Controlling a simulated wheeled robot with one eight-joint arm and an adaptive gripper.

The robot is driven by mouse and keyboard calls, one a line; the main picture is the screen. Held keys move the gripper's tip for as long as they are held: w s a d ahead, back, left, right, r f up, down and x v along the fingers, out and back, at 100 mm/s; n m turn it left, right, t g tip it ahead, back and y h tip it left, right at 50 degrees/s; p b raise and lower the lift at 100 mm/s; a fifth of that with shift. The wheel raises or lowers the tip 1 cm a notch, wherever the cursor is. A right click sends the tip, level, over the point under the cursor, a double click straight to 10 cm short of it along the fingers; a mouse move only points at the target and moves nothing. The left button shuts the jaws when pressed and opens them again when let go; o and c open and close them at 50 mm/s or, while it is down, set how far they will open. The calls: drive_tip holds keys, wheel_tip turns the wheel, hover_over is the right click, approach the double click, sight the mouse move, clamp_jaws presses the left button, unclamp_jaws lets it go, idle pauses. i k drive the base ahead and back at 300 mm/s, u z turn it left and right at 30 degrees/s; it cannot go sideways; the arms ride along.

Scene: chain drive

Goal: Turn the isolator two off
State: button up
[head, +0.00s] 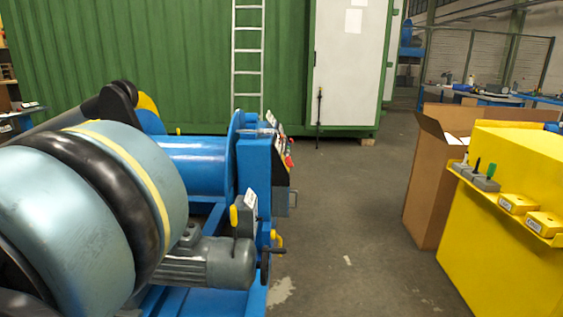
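I cannot pick out isolator two for certain; no label is legible. The blue machine (197,160) left of centre carries a side panel (276,172) with white labels (251,201) and a red control (288,160), seen nearly edge-on. A yellow handle-like part (234,216) sits lower on the machine, with another yellow part (277,239) beside it. The positions of these controls are too small to tell. Large rounded teal and black links of my arm fill the left and hide part of the machine. My gripper is not in view.
Grey floor (350,240) is open between machine and cabinet. A green container (170,60) with a ladder (248,65) stands behind.

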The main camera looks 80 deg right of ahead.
sight(289, 162)
drive_tip(key=k, duration=2.05)
drive_tip(key=z, duration=2.15)
drive_tip(key=i, duration=1)
drive_tip(key=z, duration=0.1)
